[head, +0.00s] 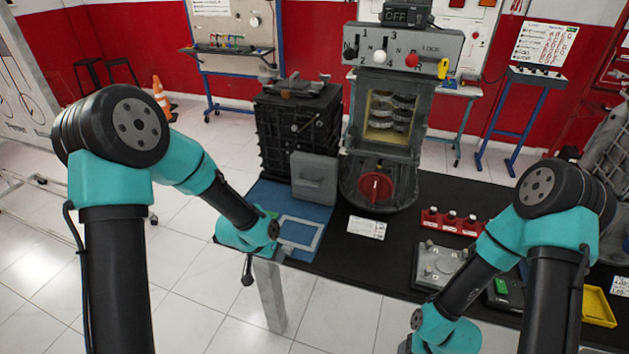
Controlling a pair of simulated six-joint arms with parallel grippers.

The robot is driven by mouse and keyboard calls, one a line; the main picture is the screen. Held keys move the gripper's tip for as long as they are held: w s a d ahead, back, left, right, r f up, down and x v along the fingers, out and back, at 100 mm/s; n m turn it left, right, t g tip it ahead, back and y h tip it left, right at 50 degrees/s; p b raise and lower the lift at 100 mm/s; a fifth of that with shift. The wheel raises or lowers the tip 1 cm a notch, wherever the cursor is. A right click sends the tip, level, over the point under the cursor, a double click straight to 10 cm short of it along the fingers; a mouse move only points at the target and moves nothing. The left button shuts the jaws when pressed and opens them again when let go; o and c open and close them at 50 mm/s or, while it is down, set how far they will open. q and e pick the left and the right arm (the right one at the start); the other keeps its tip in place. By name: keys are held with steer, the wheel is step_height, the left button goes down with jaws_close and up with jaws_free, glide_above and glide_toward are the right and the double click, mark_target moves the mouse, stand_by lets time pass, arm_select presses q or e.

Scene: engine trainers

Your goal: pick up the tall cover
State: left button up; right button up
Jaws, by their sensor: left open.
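A grey, box-like cover (315,178) stands upright on the blue mat (262,192), in front of the black engine block (298,125). It looks like the tall cover. My left gripper (248,272) hangs beside the table's front left corner, below and left of the cover and clear of it. It is small and dark in this view, open, with nothing seen between its fingers. My right arm reaches down at the lower right, and its gripper is out of the picture.
A light rectangular frame (302,235) lies on the mat close to my left wrist. The gearbox trainer (385,120) with a red knob stands right of the cover. A red holder (450,222), a grey plate (438,265) and a yellow tray (597,307) occupy the right side.

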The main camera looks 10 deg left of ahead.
mark_target(318, 188)
arm_select(q)
steer(key=w+d+n+t, duration=0.2)
steer(key=w+d, duration=0.1)
steer(key=w+d+r+n+t, duration=0.1)
steer(key=w+d+n+t, duration=0.1)
steer(key=w+n, duration=0.1)
steer(key=w+d+r+n+t, duration=0.1)
steer(key=w+d+n, duration=0.1)
steer(key=w+d, duration=0.1)
steer(key=shift+w+d+t, duration=0.3)
steer(key=shift+w+t, duration=0.1)
steer(key=shift+w, duration=0.35)
steer(key=w+d+n+t+y, duration=0.1)
steer(key=n, duration=0.1)
steer(key=w+d+r+n+t+y, duration=0.1)
steer(key=n, duration=0.1)
steer(key=w+d+n+t+y, duration=0.1)
steer(key=w+d+n+t, duration=0.1)
steer(key=n, duration=0.1)
steer(key=shift+d+r, duration=0.1)
steer(key=shift+r, duration=0.25)
steer(key=s+d+r+n+t+y, duration=0.2)
steer(key=d+n+y, duration=0.3)
steer(key=n+y, duration=0.5)
steer(key=s+n, duration=0.1)
steer(key=n, duration=0.2)
steer(key=shift+s+d+r+t, duration=0.2)
steer(key=shift+r+t, duration=0.1)
steer(key=shift+r, duration=0.1)
